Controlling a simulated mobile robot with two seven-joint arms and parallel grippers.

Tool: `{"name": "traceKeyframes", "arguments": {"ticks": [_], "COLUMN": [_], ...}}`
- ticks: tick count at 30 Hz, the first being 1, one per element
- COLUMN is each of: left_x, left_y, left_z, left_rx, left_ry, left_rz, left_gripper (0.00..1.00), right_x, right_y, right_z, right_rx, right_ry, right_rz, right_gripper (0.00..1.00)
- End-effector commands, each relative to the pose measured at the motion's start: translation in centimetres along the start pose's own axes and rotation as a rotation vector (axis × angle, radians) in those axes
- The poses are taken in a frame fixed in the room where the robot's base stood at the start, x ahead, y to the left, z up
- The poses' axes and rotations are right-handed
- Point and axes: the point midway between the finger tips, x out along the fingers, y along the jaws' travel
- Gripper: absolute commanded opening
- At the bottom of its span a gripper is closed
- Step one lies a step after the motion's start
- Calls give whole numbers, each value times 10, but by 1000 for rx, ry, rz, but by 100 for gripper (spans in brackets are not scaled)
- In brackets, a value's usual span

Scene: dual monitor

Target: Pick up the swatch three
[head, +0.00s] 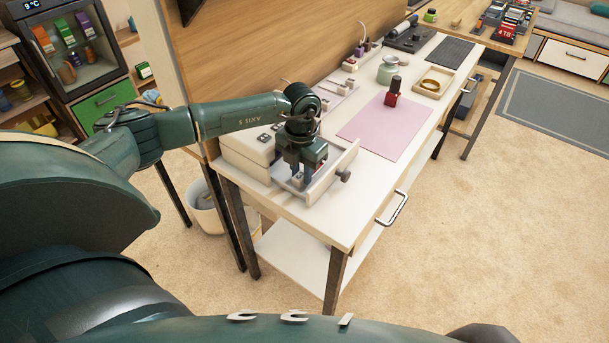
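My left gripper (303,174) points down over a shallow pale tray or open drawer (325,180) at the near left end of the white workbench. Its fingers reach into or just above the tray; they are too small in the picture to tell their gap. I cannot make out swatch three; anything between or under the fingers is hidden by the gripper. My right gripper is out of view.
A cream box (245,152) stands left of the gripper. A pink mat (375,135) with a red bottle (392,95) lies farther along the workbench (345,215). A jar (386,72) and a small tray with a golden ring (431,84) are beyond. Floor at right is open.

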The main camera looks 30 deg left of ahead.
Motion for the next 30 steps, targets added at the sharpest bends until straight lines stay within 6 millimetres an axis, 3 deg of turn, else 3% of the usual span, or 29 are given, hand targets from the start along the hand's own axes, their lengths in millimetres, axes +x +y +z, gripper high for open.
{"name": "traceKeyframes", "arguments": {"ticks": [7, 16, 30], "left_x": [0, -7, -90], "left_y": [0, 0, 0], "left_z": [0, 1, 1], "left_rx": [0, 0, 0], "left_ry": [0, -3, -3], "left_rz": [0, 0, 0], "left_gripper": [0, 0, 0], "right_x": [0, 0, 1], "right_y": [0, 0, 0], "right_z": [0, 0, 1], "right_rx": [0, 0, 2], "right_ry": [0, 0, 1], "right_rz": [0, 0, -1], "right_gripper": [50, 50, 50]}}
